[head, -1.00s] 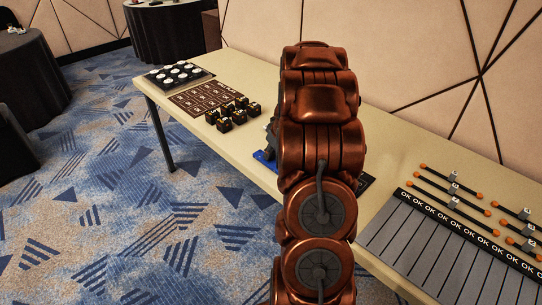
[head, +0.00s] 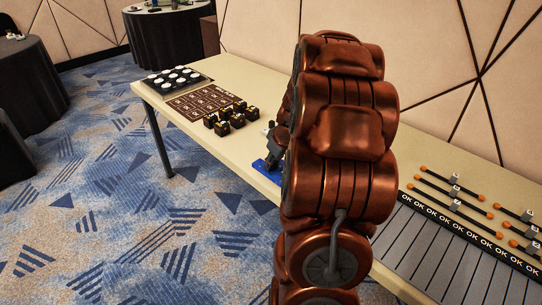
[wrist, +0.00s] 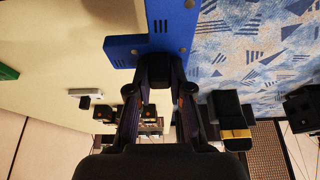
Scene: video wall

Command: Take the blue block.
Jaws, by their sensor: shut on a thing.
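My gripper (wrist: 159,88) points at the table in the wrist view, its fingertips shut on a small block (wrist: 158,72). This block looks nearly black in the shade, so its blue colour is hard to confirm. A bright blue piece (wrist: 170,28) with slots and round fasteners lies just beyond the fingertips, along the table edge. In the head view this blue piece (head: 261,167) lies at the near table edge, beneath my gripper (head: 268,155), which my arm partly hides. I cannot tell whether the held block still touches the blue piece.
Several dark blocks with yellow marks (head: 223,128) stand left of my gripper. Behind them are a brown printed board (head: 197,100) and a black tray of white pieces (head: 160,82). A grey panel marked OK (head: 430,240) and orange-tipped rods (head: 446,186) are at right.

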